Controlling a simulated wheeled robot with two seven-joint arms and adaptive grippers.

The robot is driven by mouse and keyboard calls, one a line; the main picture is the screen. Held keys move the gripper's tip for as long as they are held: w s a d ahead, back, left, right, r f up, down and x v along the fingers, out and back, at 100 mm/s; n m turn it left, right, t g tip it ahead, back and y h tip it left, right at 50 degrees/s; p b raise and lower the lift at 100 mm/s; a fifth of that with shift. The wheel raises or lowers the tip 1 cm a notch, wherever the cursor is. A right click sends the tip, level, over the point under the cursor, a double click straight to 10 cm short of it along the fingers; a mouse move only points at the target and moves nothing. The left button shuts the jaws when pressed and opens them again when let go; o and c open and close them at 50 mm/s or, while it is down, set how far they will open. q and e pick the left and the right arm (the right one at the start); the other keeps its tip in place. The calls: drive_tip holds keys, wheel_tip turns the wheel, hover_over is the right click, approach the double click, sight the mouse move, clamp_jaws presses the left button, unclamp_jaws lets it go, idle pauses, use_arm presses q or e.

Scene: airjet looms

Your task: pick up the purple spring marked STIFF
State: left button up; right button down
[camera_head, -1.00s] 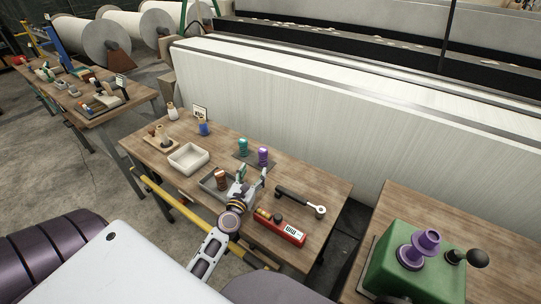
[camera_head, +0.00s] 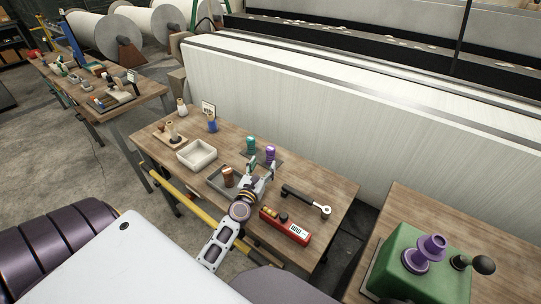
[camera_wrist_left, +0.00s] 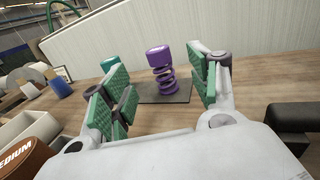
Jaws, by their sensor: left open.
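The purple spring (camera_head: 270,153) stands upright on a dark mat (camera_head: 262,161) on the wooden table. In the left wrist view the purple spring (camera_wrist_left: 161,70) shows ahead, between the green finger pads and beyond them; no marking on it is readable. My left gripper (camera_head: 262,172) is open and empty, just in front of the spring and apart from it. A teal spring (camera_head: 250,145) stands left of the purple one, and in the left wrist view it is partly hidden behind the left finger. My right gripper is not in view.
A grey tray (camera_head: 217,186) with a brown spring (camera_head: 228,177) lies left of my left gripper. A ratchet wrench (camera_head: 306,199) and a red device (camera_head: 285,225) lie to the right. A white bin (camera_head: 197,154) is further left. The loom's white panel (camera_head: 290,110) rises behind the table.

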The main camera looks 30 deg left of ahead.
sight(270, 148)
use_arm(q)
drive_tip(key=shift+p+x, duration=0.35)
drive_tip(key=shift+x, duration=2.05)
drive_tip(key=shift+w+a, duration=0.1)
drive_tip(key=shift+w, duration=0.25)
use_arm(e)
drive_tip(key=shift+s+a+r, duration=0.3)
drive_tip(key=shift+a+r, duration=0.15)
use_arm(q)
drive_tip(key=shift+w, duration=0.15)
drive_tip(key=shift+p+x, duration=0.35)
drive_tip(key=shift+x, duration=2.15)
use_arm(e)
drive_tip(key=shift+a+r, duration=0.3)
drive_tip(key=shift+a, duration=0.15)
use_arm(q)
drive_tip(key=shift+a, duration=0.15)
drive_tip(key=shift+c, duration=0.3)
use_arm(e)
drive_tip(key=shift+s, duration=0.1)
use_arm(q)
drive_tip(key=c, duration=1.1)
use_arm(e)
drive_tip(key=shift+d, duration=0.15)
use_arm(q)
drive_tip(key=shift+r, duration=0.25)
drive_tip(key=shift+c, duration=0.2)
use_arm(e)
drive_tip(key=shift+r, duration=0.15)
